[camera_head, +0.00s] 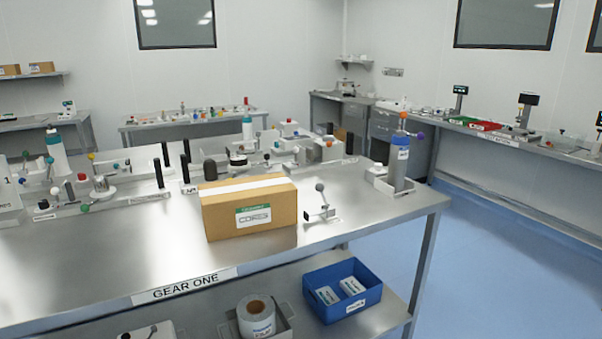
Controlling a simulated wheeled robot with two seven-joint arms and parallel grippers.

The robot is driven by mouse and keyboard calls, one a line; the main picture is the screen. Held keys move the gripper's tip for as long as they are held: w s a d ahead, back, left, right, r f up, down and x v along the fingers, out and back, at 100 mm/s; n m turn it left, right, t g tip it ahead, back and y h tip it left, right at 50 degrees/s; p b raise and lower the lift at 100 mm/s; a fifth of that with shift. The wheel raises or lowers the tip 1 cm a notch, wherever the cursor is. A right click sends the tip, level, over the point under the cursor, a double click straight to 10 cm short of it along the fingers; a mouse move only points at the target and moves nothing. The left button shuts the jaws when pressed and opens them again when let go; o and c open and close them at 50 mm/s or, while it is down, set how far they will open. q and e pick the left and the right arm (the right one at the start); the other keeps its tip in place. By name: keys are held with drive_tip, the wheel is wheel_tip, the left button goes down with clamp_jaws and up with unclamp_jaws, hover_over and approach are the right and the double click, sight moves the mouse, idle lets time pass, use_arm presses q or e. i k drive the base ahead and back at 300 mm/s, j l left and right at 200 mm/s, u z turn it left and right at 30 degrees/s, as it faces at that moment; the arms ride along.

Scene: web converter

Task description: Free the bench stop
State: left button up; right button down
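A small metal fitting (318,214) with an upright ball-ended lever stands on the steel bench (150,262), just right of a cardboard box. It may be the bench stop, but its label is too small to read. The cardboard box (248,220) has white tape on top and a green-and-white "CORES" label. It sits close to the fitting; I cannot tell whether they touch. Neither of my grippers shows in this view.
Fixtures with coloured knobs (100,187) crowd the bench's back left, with more machinery (285,150) behind the box. A blue-topped cylinder (398,165) stands in a tray near the right corner. A blue bin (343,297) sits on the lower shelf. The front-left benchtop is clear.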

sight(319, 187)
drive_tip(key=i+l+u, duration=0.1)
drive_tip(key=i, duration=0.75)
